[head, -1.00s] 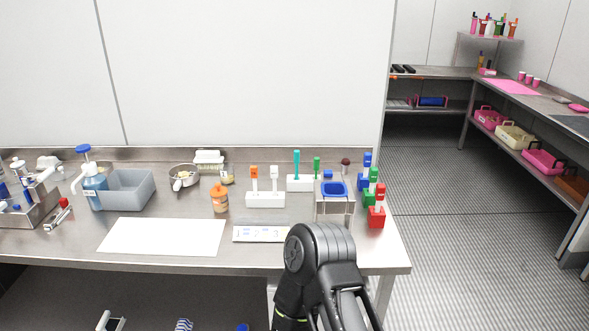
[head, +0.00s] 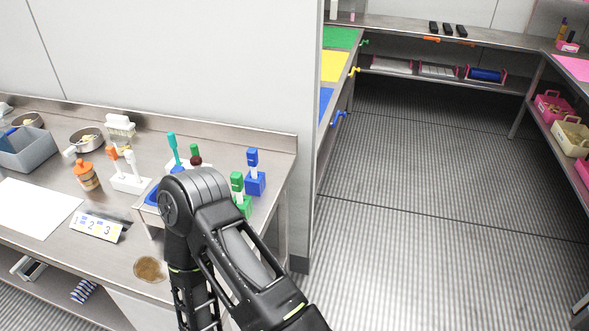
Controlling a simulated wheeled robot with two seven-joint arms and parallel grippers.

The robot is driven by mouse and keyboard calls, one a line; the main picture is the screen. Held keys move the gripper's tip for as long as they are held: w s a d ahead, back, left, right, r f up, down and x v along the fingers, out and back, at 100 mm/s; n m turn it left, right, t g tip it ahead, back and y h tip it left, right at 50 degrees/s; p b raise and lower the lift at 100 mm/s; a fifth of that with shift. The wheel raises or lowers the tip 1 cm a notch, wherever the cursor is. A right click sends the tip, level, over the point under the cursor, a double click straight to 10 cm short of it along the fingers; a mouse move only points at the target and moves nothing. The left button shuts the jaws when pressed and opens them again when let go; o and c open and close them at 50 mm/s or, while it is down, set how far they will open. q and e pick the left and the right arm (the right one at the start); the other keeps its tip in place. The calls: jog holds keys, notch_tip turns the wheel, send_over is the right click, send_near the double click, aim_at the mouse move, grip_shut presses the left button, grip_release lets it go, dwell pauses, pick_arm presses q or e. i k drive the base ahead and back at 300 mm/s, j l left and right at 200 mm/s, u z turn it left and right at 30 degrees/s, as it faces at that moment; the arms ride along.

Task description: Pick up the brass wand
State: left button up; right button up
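I cannot make out a brass wand in the head view. One black arm of mine rises from the lower right, bends over the right end of the steel table (head: 125,262) and hides part of it. Its gripper does not show, and neither does my other arm. Upright handled tools stand in holders near the table's right end: an orange and a white one in a white block (head: 131,184), a teal one (head: 173,148), a green one in a green block (head: 237,184) and a blue one in a blue block (head: 255,182).
A numbered card (head: 97,226), a brown round patch (head: 150,269), an orange-lidded jar (head: 87,176) and a white sheet (head: 35,208) are on the table. Open ribbed floor (head: 430,180) lies to the right. A shelf unit with coloured mats (head: 340,66) stands beyond the wall.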

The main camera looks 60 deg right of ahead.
aim_at(237, 178)
jog(key=k+l, duration=0.25)
jog(key=l, duration=0.2)
jog(key=k+l, duration=0.25)
jog(key=l, duration=0.15)
jog(key=k+l, duration=0.25)
jog(key=l, duration=0.2)
